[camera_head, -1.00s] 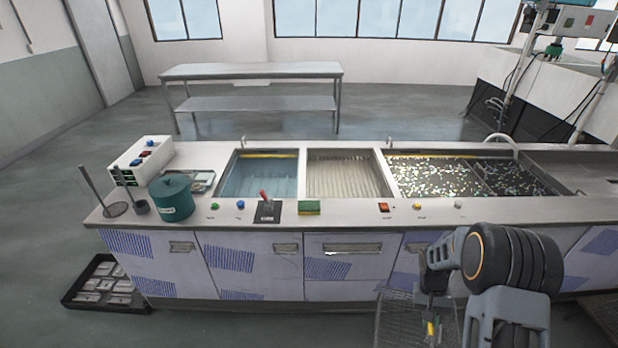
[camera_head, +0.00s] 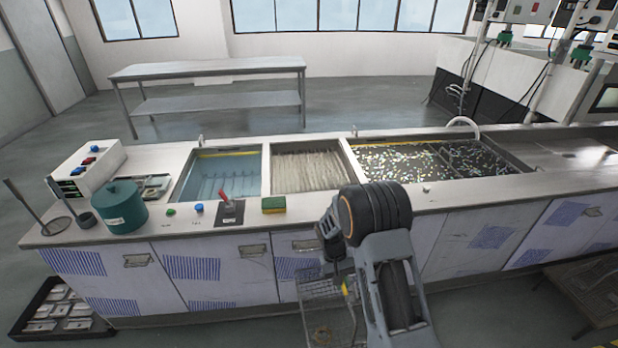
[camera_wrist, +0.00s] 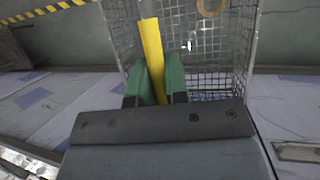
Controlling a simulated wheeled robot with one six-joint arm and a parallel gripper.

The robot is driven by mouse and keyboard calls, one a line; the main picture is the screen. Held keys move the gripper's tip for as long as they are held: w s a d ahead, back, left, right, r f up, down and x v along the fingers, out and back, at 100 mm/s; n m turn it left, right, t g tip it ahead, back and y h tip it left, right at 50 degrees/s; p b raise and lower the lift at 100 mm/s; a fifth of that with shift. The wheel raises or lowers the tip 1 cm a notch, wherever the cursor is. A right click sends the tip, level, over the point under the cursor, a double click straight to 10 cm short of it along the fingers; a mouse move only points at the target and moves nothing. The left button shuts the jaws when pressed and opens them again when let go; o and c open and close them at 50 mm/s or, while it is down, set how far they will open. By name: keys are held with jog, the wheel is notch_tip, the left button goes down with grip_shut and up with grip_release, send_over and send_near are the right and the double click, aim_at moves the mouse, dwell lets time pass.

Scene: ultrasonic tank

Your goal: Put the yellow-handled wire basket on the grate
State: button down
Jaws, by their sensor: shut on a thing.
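My gripper (camera_head: 340,262) is shut on the yellow handle (camera_wrist: 153,55) of a wire basket (camera_head: 318,292). The green fingers press on both sides of the handle in the wrist view. The basket hangs in front of the counter's cabinet doors, below the worktop. A brownish ring (camera_wrist: 210,8) lies in the basket. In the head view my arm hides part of the basket. A ribbed, grate-like surface (camera_head: 308,168) fills the middle bay of the counter, between two tanks. It looks empty.
The blue-liquid tank (camera_head: 220,178) is left of the ribbed bay; a tank with glittering liquid (camera_head: 430,160) is right. A sponge (camera_head: 273,205), red lever switch (camera_head: 229,208) and teal pot (camera_head: 119,206) stand along the counter. A low mesh-topped stand (camera_head: 590,290) is at lower right.

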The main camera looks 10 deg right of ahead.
jog(key=a+r+n+t+h, duration=0.1)
jog(key=a+r+n+t, duration=0.2)
jog(key=r+n, duration=0.5)
jog(key=w+a+r+n+t+h+b, duration=0.1)
jog(key=a+r+n+t, duration=0.2)
jog(key=r+n, duration=0.6)
notch_tip(320, 180, up, 16)
jog(key=a, duration=0.2)
jog(key=shift+w+a, duration=0.15)
jog(key=shift+a, duration=0.2)
